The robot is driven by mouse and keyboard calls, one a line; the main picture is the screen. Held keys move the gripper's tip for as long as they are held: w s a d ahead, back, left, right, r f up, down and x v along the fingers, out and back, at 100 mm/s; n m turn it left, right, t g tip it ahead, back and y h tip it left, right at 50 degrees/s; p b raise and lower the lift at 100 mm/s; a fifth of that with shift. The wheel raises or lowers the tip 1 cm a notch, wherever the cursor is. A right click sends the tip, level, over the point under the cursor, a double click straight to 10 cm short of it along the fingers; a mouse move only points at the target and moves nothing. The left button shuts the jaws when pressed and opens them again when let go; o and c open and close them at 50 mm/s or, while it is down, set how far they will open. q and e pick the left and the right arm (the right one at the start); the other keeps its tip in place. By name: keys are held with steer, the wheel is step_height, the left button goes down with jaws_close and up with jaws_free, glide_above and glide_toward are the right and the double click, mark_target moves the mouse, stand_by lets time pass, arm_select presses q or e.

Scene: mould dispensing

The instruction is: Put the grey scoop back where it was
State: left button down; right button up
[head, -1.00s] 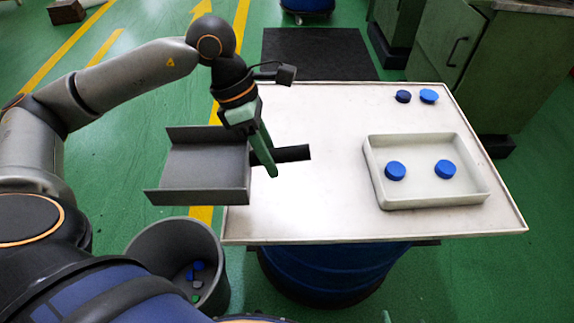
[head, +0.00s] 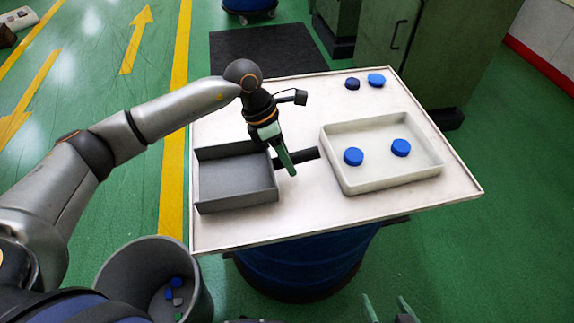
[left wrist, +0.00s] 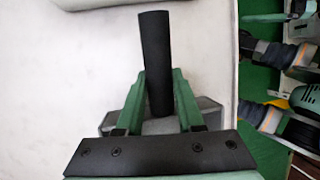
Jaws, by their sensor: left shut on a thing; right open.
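The grey scoop (head: 236,180) is an open pan with a black handle (head: 308,154). It is over the left end of the white table, with its handle toward the right; I cannot tell whether it touches the tabletop. My left gripper (head: 291,170) is shut on the handle. In the left wrist view the green fingers (left wrist: 159,95) close on both sides of the black handle (left wrist: 155,50), and only part of the grey pan (left wrist: 205,110) shows below. My right gripper (head: 388,310) shows only its open, empty fingertips at the bottom edge.
The white table (head: 300,222) holds a pale tray (head: 385,184) with two blue caps (head: 353,157). Two more caps (head: 376,80) lie behind it. A grey bin (head: 150,250) with small pieces inside stands at lower left.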

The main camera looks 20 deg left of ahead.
arm_select(q)
step_height(320, 180, down, 2)
steer(key=shift+f, duration=0.2)
steer(key=c, duration=0.5)
jaws_free()
steer(key=shift+r, duration=0.1)
steer(key=shift+a+r, duration=0.15)
steer(key=shift+r, duration=0.15)
steer(key=v, duration=1.1)
steer(key=shift+r+p, duration=0.15)
steer(key=shift+p, duration=0.15)
